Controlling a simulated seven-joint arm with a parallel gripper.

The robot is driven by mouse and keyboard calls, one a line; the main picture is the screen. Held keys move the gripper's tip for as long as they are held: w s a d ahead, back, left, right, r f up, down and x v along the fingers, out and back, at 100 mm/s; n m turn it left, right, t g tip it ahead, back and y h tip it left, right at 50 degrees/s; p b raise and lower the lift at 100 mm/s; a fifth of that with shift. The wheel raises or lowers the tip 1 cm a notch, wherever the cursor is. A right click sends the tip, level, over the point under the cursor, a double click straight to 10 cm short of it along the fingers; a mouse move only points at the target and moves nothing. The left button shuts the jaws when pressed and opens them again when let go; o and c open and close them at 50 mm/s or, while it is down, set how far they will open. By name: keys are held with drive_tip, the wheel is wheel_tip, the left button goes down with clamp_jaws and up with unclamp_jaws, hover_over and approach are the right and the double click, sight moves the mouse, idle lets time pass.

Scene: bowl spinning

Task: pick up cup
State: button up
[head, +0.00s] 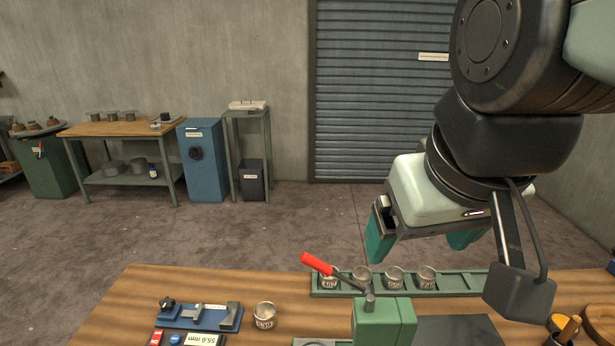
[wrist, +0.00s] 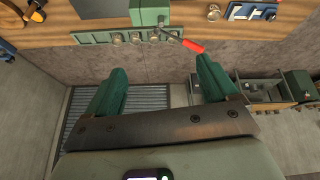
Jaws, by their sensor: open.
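Several small metal cups stand upright in a row in a green rack (head: 455,284) at the back of the wooden table; one is this cup (head: 394,277). They also show in the wrist view (wrist: 135,39). Another metal cup (head: 264,315) stands alone on the wood to the left, and shows in the wrist view (wrist: 213,13). My gripper (head: 422,240) has teal fingers spread wide apart. It is open and empty, above and beyond the rack. In the wrist view my gripper (wrist: 160,68) has nothing between its fingers. Which cup the task means cannot be told.
A green machine (head: 385,322) with a red-handled lever (head: 318,263) stands before the rack; the handle reaches across the leftmost racked cup. A blue measuring fixture (head: 200,317) and a digital display (head: 203,339) lie left of the lone cup. Bare wood (head: 150,285) is free at back left.

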drive_tip(key=w+a+f+n+g, duration=0.1)
drive_tip(key=w+a+f+n, duration=0.15)
drive_tip(key=w, duration=0.35)
drive_tip(key=w+a+f+n+g, duration=0.1)
drive_tip(key=w+a+n, duration=0.25)
drive_tip(key=w, duration=0.35)
drive_tip(key=n+g, duration=0.3)
drive_tip(key=n, duration=1)
hover_over(267, 311)
drive_tip(key=s+d, duration=0.1)
wheel_tip(267, 311, down, 29)
drive_tip(key=f, duration=0.4)
drive_tip(key=shift+s+f, duration=0.25)
drive_tip(key=shift+f, duration=0.1)
drive_tip(key=shift+s+a+f, duration=0.1)
drive_tip(key=shift+s+f, duration=0.1)
drive_tip(key=shift+f, duration=1.35)
drive_tip(key=shift+s+a+f, duration=0.1)
drive_tip(key=shift+s+f, duration=0.1)
drive_tip(key=shift+f, duration=1.35)
drive_tip(key=shift+c, duration=0.2)
drive_tip(key=c, duration=1)
